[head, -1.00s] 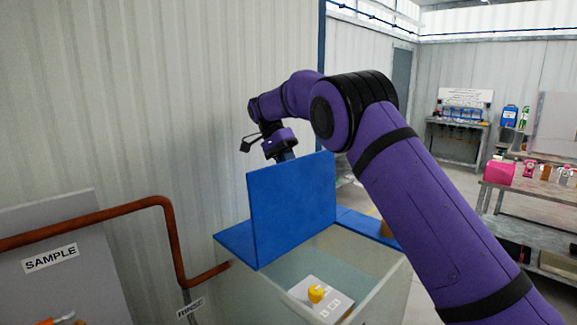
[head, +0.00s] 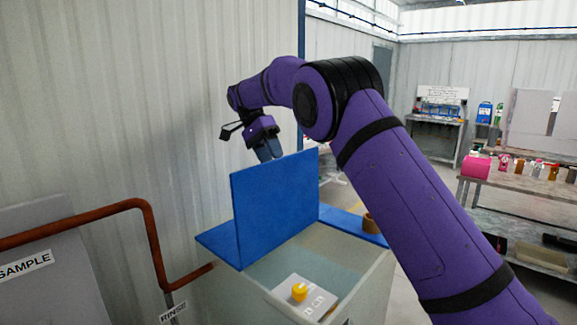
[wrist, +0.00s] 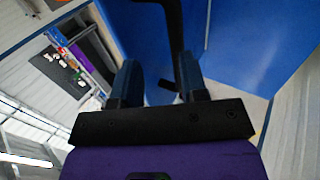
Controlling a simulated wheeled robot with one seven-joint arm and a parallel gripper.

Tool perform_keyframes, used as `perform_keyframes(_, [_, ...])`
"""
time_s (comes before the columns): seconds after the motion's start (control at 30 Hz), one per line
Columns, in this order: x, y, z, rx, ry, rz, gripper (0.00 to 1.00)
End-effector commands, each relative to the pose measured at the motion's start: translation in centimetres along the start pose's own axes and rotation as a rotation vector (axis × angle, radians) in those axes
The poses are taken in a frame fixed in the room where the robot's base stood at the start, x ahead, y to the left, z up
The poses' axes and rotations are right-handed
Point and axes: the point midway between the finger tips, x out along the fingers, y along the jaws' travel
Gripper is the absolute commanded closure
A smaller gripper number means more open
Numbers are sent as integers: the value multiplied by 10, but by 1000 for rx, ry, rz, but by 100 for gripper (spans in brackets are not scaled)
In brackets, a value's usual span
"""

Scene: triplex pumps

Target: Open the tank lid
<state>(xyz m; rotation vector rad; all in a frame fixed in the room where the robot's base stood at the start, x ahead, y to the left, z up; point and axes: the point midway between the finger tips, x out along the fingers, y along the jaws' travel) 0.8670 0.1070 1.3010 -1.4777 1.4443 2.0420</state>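The blue tank lid (head: 285,205) stands upright, open, over the tank (head: 372,285) in the head view. It fills much of the upper right of the wrist view (wrist: 250,45). My gripper (head: 270,152) is at the lid's upper edge on its far side, its fingertips partly hidden there. In the wrist view the two dark blue fingers (wrist: 159,75) are apart. A black bar (wrist: 172,30), perhaps the lid's handle, passes near and between them; I cannot tell whether it touches a finger.
Inside the tank lies a white plate (head: 312,303) with a yellow knob (head: 299,292). A brown roll (head: 370,223) sits on the blue ledge at right. An orange-brown pipe (head: 150,225) runs along the left wall. Shelves with bottles stand at the back right.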

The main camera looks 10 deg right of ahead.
Motion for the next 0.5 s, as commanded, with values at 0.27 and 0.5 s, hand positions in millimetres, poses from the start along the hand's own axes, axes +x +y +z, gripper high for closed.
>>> perform_keyframes(0.27, [13,25,16,0,0,1,60])
perform_keyframes(0.5, [30,56,35,-1,-1,0,60])
